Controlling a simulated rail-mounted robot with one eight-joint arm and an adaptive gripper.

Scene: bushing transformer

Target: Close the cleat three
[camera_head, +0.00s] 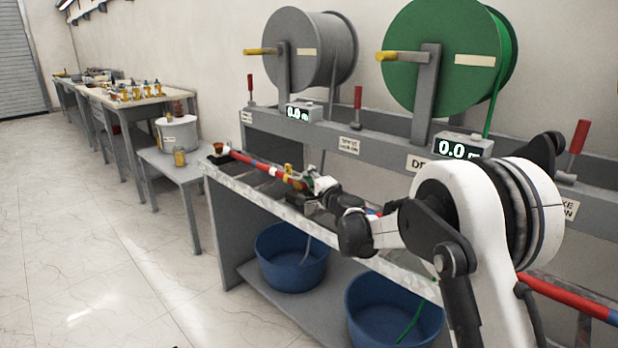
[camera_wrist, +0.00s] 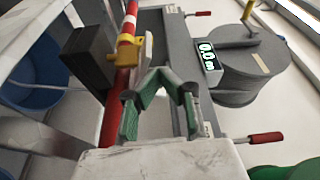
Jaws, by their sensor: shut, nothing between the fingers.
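A yellow cleat (camera_wrist: 126,50) sits on a long red rod (camera_wrist: 117,98) in the wrist view, with a pale upright tab on its side nearest my gripper. I cannot tell how far this cleat is open, or which number it has. It is small in the head view (camera_head: 288,170), on the same red rod (camera_head: 262,166) above the grey bench. My gripper (camera_wrist: 155,84) is shut and empty, with its green-padded fingers just short of the tab. Whether they touch it is unclear. In the head view my gripper (camera_head: 312,184) is beside the rod, partly hidden by my wrist.
A dark block (camera_wrist: 90,54) stands beside the rod under the cleat. A grey reel (camera_head: 308,50) and a green reel (camera_head: 435,55) stand behind the bench, with red-handled levers (camera_head: 358,97). Blue tubs (camera_head: 291,262) sit below. The floor at left is clear.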

